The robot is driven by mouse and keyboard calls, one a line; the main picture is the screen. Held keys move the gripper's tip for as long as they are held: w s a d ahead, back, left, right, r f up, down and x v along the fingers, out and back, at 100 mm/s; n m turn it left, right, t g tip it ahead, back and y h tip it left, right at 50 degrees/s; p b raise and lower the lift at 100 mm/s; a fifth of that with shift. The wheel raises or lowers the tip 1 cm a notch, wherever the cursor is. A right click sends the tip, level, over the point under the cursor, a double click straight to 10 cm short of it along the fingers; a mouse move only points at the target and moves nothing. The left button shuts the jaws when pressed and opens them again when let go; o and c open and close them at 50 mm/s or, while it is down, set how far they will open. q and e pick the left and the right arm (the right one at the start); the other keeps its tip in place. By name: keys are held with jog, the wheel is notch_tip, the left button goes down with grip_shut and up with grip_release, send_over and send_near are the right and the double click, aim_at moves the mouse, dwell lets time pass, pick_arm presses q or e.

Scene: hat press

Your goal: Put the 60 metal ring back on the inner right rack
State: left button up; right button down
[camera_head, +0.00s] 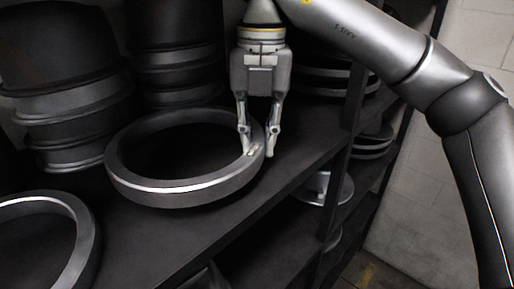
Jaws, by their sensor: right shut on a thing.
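A dark grey metal ring (180,188) lies about level at the dark shelf (225,225), near its front edge. A small light label with markings shows on its right part, too small to read surely. My right gripper (257,150) points down over the right side of the ring, with one finger inside the ring wall and one outside. It is shut on that wall. Whether the ring rests on the shelf or is just above it, I cannot tell. My left gripper is not in view.
Stacked dark rings (75,105) stand at the back left, with another stack (178,65) behind the held ring. A second ring (75,235) lies at the lower left. A rack post (355,75) stands right of my gripper. Lower shelves hold metal parts (325,190).

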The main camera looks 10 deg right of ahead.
jog(key=shift+f, duration=0.1)
jog(key=shift+s+f, duration=0.15)
jog(key=shift+f, duration=0.15)
jog(key=shift+f+p, duration=0.55)
jog(key=shift+f, duration=0.05)
jog(key=shift+a+f+p, duration=0.1)
jog(key=shift+f+p, duration=0.25)
jog(key=shift+w+f, duration=0.3)
jog(key=shift+f, duration=0.15)
jog(key=shift+s+f, duration=0.1)
jog(key=shift+f, duration=0.1)
jog(key=c, duration=1.3)
grip_release()
